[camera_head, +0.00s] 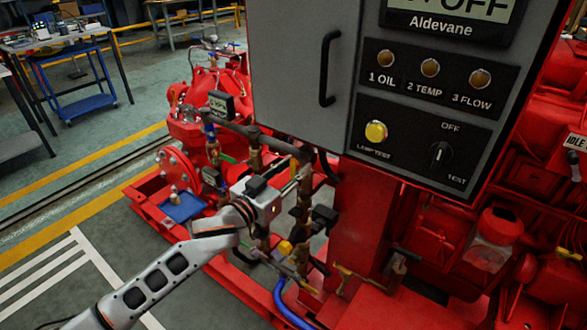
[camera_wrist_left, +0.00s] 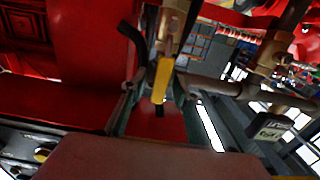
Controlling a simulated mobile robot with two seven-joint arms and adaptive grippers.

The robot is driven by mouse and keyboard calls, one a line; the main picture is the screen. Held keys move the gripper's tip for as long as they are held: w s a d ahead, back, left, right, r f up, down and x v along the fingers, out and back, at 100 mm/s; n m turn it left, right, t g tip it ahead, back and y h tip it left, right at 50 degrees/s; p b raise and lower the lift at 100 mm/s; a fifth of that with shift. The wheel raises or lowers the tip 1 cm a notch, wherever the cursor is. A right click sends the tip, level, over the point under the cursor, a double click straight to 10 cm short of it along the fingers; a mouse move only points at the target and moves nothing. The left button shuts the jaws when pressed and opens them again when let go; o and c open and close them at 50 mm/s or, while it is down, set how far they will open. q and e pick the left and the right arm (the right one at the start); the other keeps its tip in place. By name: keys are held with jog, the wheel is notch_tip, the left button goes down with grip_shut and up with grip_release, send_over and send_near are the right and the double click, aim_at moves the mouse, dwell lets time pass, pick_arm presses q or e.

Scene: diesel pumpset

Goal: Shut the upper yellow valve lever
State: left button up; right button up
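The upper yellow valve lever (camera_wrist_left: 162,80) shows in the left wrist view, hanging below a brass valve body (camera_wrist_left: 172,22). My left gripper (camera_wrist_left: 153,98) has its two fingers apart, one on each side of the lever, with a visible gap to the left. I cannot tell whether the right finger touches it. In the head view, my left gripper (camera_head: 291,182) reaches the pipework beside the red column; its fingertips and the lever are mostly hidden among pipes. A lower yellow valve handle (camera_head: 285,247) sits below it. My right gripper is not in view.
A grey control panel (camera_head: 290,70) hangs close above the pipework. A horizontal pipe (camera_wrist_left: 215,86) and a small gauge (camera_wrist_left: 270,128) lie to the right in the wrist view. A blue hose (camera_head: 287,305) runs below. Open floor (camera_head: 60,250) lies at the left.

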pick_arm(q)
grip_shut()
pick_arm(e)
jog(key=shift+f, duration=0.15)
